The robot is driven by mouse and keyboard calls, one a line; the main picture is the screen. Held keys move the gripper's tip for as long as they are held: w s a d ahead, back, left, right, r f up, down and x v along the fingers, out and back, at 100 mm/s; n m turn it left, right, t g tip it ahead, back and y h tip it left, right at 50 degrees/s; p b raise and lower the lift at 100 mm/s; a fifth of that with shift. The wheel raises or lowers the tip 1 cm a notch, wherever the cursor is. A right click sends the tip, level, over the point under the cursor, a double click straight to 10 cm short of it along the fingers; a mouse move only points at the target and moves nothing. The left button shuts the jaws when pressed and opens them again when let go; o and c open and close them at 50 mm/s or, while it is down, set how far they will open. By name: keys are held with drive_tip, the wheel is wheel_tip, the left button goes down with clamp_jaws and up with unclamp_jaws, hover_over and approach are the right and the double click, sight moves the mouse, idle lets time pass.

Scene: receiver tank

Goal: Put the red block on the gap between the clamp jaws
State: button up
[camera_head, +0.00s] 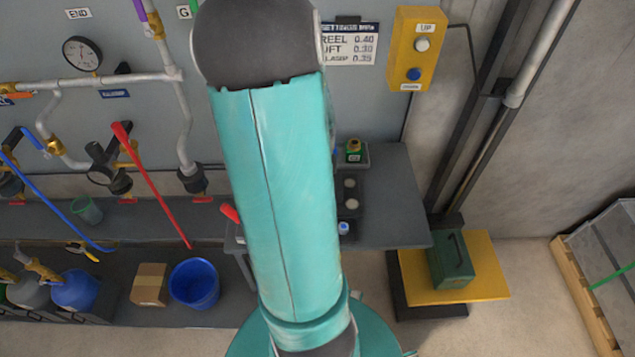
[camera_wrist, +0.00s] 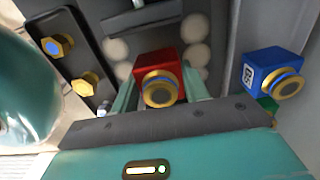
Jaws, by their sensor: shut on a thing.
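In the wrist view, the red block (camera_wrist: 160,66) has a brass ring with a dark, blue-edged centre on its near face. My gripper (camera_wrist: 159,92) has its two teal fingers on either side of the block and is shut on it. A dark panel with pale round discs (camera_wrist: 116,50) lies behind the block. A grey bar (camera_wrist: 143,20) crosses above it; I cannot tell whether this is a clamp jaw. No gap between clamp jaws can be made out. In the head view, my arm hides the gripper and the red block.
A blue block (camera_wrist: 270,72) with a brass ring is at the right in the wrist view, with a green thing partly hidden below it. In the head view, a grey bench (camera_head: 400,212) holds a dark tray with pale discs (camera_head: 350,183). A green box (camera_head: 450,262) stands right.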

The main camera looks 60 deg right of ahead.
drive_tip(key=shift+f, duration=0.15)
drive_tip(key=o, duration=1.3)
drive_tip(key=shift+c, duration=0.2)
wheel_tip(320, 180, up, 12)
drive_tip(key=shift+r, duration=0.2)
